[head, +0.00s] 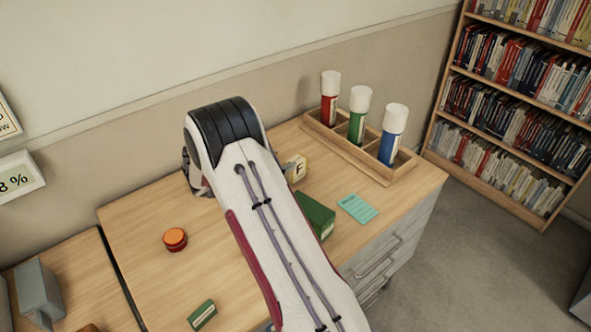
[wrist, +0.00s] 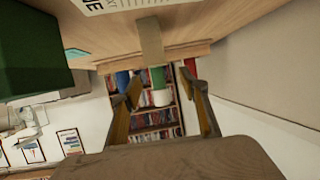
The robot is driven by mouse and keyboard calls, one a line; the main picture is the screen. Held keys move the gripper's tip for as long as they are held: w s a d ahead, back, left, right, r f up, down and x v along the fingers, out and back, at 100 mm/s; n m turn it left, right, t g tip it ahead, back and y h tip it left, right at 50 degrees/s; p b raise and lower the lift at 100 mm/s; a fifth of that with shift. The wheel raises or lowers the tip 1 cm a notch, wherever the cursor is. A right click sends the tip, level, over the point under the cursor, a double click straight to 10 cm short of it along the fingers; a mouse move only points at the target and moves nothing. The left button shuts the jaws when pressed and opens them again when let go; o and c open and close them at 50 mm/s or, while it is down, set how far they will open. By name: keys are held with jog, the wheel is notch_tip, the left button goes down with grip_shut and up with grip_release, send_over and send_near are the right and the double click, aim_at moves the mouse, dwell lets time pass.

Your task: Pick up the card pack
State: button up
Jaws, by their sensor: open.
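The frames do not settle which item is the card pack. A cream block with dark lettering (head: 295,167) stands just right of my arm's far end; a pale lettered surface, perhaps the same block, is cut off at the top of the wrist view (wrist: 130,4). A larger green box (head: 318,214) lies close to the arm's right side, partly hidden by it. A small green box with a pale label (head: 202,314) lies near the front. My gripper (wrist: 165,98) is open, with nothing between its fingertips; my arm hides it in the head view.
A wooden rack (head: 346,149) holds red, green and blue white-capped tubes at the back right. A teal card (head: 357,208) lies near the right edge. An orange-topped round jar (head: 175,239) stands left of my arm. The desk around it is clear.

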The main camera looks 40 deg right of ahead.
aim_at(296, 160)
jog(key=shift+x, duration=1.2)
jog(key=shift+d+f, duration=0.1)
jog(key=shift+f, duration=0.05)
jog(key=shift+s+f+x, duration=0.1)
jog(key=shift+f+x, duration=0.1)
jog(key=shift+x, duration=0.75)
jog(key=shift+s+f+x, duration=0.1)
jog(key=shift+f+x, duration=0.05)
jog(key=shift+x, duration=0.8)
jog(key=shift+w+d+f, duration=0.1)
jog(key=shift+d+f, duration=0.15)
jog(key=shift+d, duration=0.15)
jog(key=c, duration=1.2)
